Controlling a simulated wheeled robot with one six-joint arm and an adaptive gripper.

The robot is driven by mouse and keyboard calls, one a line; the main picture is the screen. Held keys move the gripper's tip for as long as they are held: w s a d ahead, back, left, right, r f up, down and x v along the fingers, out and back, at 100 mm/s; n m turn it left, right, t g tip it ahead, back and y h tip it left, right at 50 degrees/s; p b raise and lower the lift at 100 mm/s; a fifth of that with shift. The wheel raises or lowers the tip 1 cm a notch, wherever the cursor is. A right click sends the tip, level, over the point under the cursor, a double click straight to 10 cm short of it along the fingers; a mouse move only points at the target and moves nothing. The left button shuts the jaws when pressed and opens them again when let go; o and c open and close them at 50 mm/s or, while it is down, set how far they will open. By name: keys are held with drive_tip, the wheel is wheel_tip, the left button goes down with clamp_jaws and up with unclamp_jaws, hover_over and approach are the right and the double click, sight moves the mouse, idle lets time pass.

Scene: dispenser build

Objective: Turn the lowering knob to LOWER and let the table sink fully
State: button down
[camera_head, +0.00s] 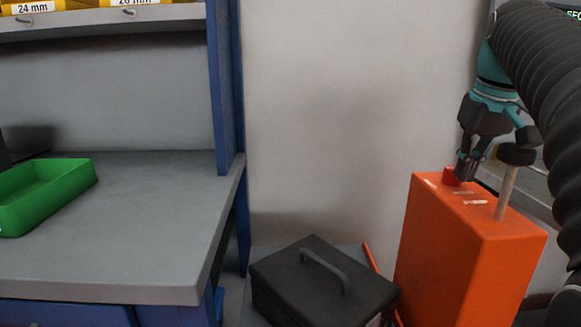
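A red knob (450,177) sits on top of a tall orange housing (436,245) at the right, with small pale labels beside it. My gripper (466,174) points down right next to the knob and partly overlaps it. I cannot tell whether its fingers touch the knob or how far they are open. A pale lever with a black head (507,187) stands on the same housing, just right of my gripper. The lift table (264,257) shows as a grey platform with an orange edge, left of the housing. A dark case with a handle (318,292) rests on it.
A grey workbench (150,235) with a blue frame fills the left side and holds a green bin (50,190). Yellow labelled bins (90,5) line the shelf above. A plain wall stands behind the lift table. My arm covers the right edge.

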drive_tip(key=shift+s+r, duration=0.1)
drive_tip(key=shift+s, duration=0.2)
drive_tip(key=v, duration=0.2)
drive_tip(key=w+v, duration=0.1)
drive_tip(key=v, duration=0.2)
drive_tip(key=shift+r, duration=0.45)
drive_tip(key=shift+a, duration=0.1)
drive_tip(key=s+a+f+t, duration=0.1)
drive_tip(key=s+a+f, duration=0.3)
drive_tip(key=f, duration=0.6)
drive_tip(key=s+a+f+t, duration=0.1)
drive_tip(key=s+a+f, duration=0.4)
drive_tip(key=f, duration=0.6)
drive_tip(key=s+a+f, duration=0.5)
drive_tip(key=s+f, duration=0.2)
drive_tip(key=f, duration=0.3)
drive_tip(key=shift+s+f+t, duration=0.25)
drive_tip(key=shift+t, duration=0.15)
idle(0.7)
